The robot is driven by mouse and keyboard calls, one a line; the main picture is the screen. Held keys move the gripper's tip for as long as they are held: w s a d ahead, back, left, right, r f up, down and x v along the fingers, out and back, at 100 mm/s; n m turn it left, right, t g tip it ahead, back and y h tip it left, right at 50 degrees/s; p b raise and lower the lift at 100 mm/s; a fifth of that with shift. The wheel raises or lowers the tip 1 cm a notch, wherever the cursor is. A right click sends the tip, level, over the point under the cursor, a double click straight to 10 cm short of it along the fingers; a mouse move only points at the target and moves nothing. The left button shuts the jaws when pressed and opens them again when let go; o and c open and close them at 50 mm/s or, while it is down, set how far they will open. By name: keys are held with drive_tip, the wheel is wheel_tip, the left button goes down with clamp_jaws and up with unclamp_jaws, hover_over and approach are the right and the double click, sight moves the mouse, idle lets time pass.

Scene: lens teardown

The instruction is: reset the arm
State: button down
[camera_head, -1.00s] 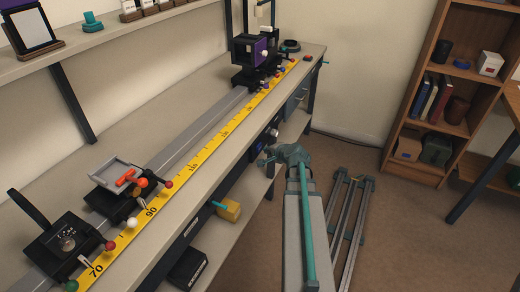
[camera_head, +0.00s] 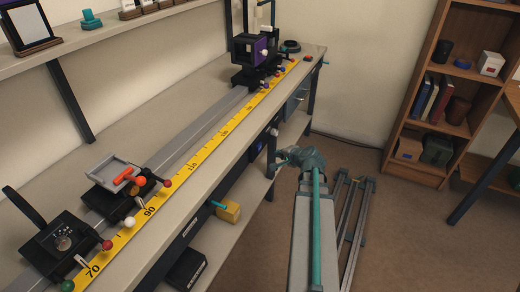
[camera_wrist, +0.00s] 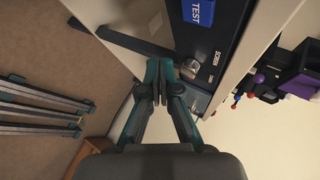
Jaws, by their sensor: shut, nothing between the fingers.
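My gripper shows in the wrist view (camera_wrist: 161,85) with its two teal and black fingers together and nothing between them. Behind the fingertips in that view is the dark front of the bench with a silver knob (camera_wrist: 189,68) and a blue TEST label (camera_wrist: 199,10). I cannot tell how far the fingers are from it. In the head view my arm reaches forward beside the right side of the bench (camera_head: 150,110). The gripper itself cannot be made out clearly there.
The bench carries a grey rail with a yellow scale (camera_head: 190,160), a purple-and-black unit (camera_head: 252,50) at the far end and dark carriages (camera_head: 65,245) nearer. A yellow block (camera_head: 229,211) sits on the lower shelf. Floor rails lie right of my arm; a bookcase (camera_head: 435,130) stands beyond.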

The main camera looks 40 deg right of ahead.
idle(0.6)
drive_tip(key=s+a+f+n+g+y+p, duration=0.2)
drive_tip(key=s+a+f+n+g, duration=0.4)
drive_tip(key=a+f, duration=0.45)
drive_tip(key=s+a+f+n+g+y+p, duration=0.2)
drive_tip(key=s+a+f+n+g, duration=0.2)
drive_tip(key=s+a+f, duration=0.55)
drive_tip(key=s+a+f+n+g+h+p, duration=0.1)
drive_tip(key=s+a+f+n+g+p, duration=0.2)
drive_tip(key=s+a, duration=0.6)
drive_tip(key=s+a+f+n+g+h+p, duration=0.1)
drive_tip(key=s+a+f+n+g+p, duration=0.2)
drive_tip(key=s+a, duration=0.6)
drive_tip(key=s+n+g, duration=0.1)
drive_tip(key=s+g, duration=0.1)
drive_tip(key=s, duration=0.2)
drive_tip(key=shift+s+a+f+n+h+p, duration=0.3)
drive_tip(key=shift+s+f+n+h+p, duration=0.05)
drive_tip(key=shift+n+h, duration=0.05)
